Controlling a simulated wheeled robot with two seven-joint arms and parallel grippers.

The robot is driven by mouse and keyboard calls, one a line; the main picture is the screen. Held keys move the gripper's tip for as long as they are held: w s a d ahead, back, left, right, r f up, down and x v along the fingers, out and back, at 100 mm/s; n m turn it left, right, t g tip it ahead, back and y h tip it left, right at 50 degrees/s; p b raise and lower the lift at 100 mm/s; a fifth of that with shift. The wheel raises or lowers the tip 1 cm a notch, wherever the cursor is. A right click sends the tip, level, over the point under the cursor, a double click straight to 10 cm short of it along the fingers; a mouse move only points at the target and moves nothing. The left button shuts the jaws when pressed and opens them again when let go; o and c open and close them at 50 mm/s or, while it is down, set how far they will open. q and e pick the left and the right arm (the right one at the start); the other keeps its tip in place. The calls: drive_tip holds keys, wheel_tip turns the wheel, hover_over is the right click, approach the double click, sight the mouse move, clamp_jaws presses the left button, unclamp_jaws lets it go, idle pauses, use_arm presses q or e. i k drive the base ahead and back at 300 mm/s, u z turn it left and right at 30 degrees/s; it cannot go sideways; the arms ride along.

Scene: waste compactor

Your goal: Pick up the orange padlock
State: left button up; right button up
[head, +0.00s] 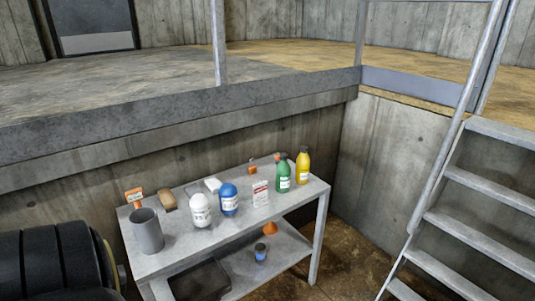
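A small orange object (252,168), which looks like the orange padlock, stands near the back edge of the grey table (180,245). It is behind the white and red box and left of the green bottle. It is too small to make out a shackle clearly. Neither of my grippers is in the head view.
The tabletop also holds a grey cup (147,232), white bottle (200,211), blue bottle (228,200), white-red box (260,194), green bottle (284,174) and yellow bottle (303,167). Metal stairs (470,222) stand right.

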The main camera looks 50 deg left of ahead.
sight(252, 169)
drive_tip(key=u, duration=0.7)
drive_tip(key=i, duration=1.55)
drive_tip(key=u, duration=1.2)
